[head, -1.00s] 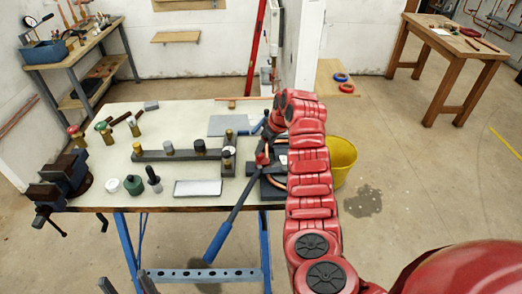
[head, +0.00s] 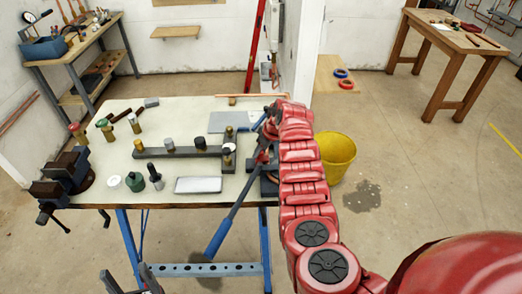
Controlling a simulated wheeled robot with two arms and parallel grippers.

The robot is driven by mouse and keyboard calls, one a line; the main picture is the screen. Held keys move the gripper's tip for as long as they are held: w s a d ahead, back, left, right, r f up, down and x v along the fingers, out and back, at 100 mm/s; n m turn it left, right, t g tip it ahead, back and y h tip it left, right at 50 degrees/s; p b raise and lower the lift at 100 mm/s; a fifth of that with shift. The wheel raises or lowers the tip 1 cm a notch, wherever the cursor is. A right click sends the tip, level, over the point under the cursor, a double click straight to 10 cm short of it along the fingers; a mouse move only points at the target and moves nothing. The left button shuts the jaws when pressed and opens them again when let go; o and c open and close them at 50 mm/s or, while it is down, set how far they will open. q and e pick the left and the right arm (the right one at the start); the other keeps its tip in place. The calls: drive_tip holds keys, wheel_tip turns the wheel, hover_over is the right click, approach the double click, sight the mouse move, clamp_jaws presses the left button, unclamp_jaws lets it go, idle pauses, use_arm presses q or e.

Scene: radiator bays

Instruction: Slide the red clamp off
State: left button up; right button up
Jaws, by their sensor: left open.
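A small red part (head: 262,157), possibly the red clamp, sits on the dark bender-like tool (head: 268,186) at the right of the workbench. My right arm covers much of that tool, so its hold on anything is hidden. My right gripper (head: 270,112) is at the far end of the red arm, over the right side of the bench; its fingers are too small and covered to read. My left gripper (head: 128,281) shows at the bottom edge, in front of the bench, with two dark fingers apart and nothing between them.
The workbench (head: 120,160) carries a vise (head: 68,178), a dark bar with several fittings (head: 184,152), a pale tray (head: 198,185) and a green bottle (head: 134,182). A long blue-ended handle (head: 222,232) hangs over the front edge. A yellow bucket (head: 338,160) stands right.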

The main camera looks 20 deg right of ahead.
clamp_jaws()
idle(1.1)
